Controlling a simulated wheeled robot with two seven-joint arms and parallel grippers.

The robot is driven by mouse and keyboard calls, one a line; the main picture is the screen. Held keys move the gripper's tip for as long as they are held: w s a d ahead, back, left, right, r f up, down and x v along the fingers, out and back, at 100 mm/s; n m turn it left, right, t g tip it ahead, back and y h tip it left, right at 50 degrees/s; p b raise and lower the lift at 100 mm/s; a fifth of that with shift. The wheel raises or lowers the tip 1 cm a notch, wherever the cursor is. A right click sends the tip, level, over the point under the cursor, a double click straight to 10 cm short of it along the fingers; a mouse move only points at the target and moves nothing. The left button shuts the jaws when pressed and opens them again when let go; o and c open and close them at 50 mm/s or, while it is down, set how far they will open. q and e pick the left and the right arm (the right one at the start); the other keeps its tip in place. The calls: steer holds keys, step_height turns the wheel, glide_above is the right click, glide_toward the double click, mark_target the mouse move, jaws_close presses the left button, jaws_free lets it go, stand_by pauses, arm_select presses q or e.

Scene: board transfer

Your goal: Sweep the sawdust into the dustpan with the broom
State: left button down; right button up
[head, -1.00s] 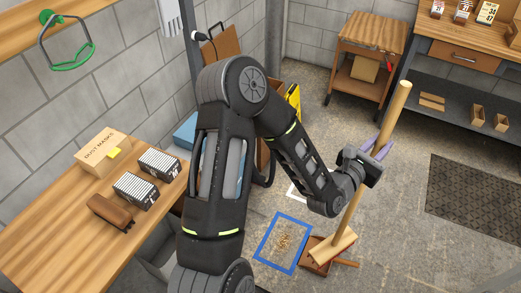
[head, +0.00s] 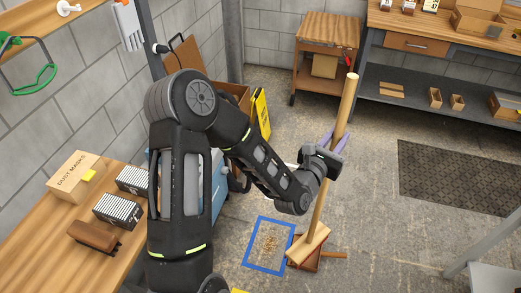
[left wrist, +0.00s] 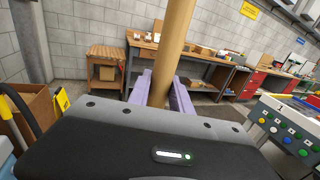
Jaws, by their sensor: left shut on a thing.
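My left gripper (head: 336,143) is shut on the wooden handle of the broom (head: 334,135). In the left wrist view, its purple fingers (left wrist: 160,93) stand on both sides of the handle (left wrist: 172,45). The broom is slightly tilted, with its wooden head (head: 308,244) low at the dustpan (head: 305,262). The head covers part of the brown dustpan, whose handle points right; I cannot tell whether the broom touches it. Sawdust (head: 269,245) lies in a small pile inside a blue floor outline (head: 290,224), left of the broom head. My right gripper is not in view.
A wooden workbench (head: 40,235) with a dust mask box (head: 77,177) stands at the left. A wooden cart (head: 326,30) and a long bench (head: 450,55) are at the back. A dark mat (head: 460,180) lies at the right. The floor between is clear.

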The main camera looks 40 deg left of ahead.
arm_select(q)
steer(key=w+a+f+n+g+y+b, duration=0.1)
steer(key=a+f+n+y+b, duration=0.2)
steer(key=a+f+b, duration=0.9)
steer(key=w+a+f+n+g+y+b, duration=0.1)
steer(key=a+f+y+b, duration=0.4)
steer(key=b, duration=2.7)
steer(key=w+a+f+n, duration=0.1)
steer(key=a+f+n, duration=0.1)
steer(key=a+f, duration=0.5)
steer(key=shift+w+a+g+y, duration=0.2)
steer(key=shift+a+g+y, duration=0.15)
steer(key=shift+a, duration=1.85)
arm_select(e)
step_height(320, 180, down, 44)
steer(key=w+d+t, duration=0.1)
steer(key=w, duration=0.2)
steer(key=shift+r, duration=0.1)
arm_select(q)
steer(key=shift+f, duration=0.1)
steer(key=shift+f+b, duration=0.95)
steer(key=shift+f, duration=1.45)
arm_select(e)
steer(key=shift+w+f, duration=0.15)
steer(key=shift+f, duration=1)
arm_select(q)
steer(key=shift+d, duration=0.15)
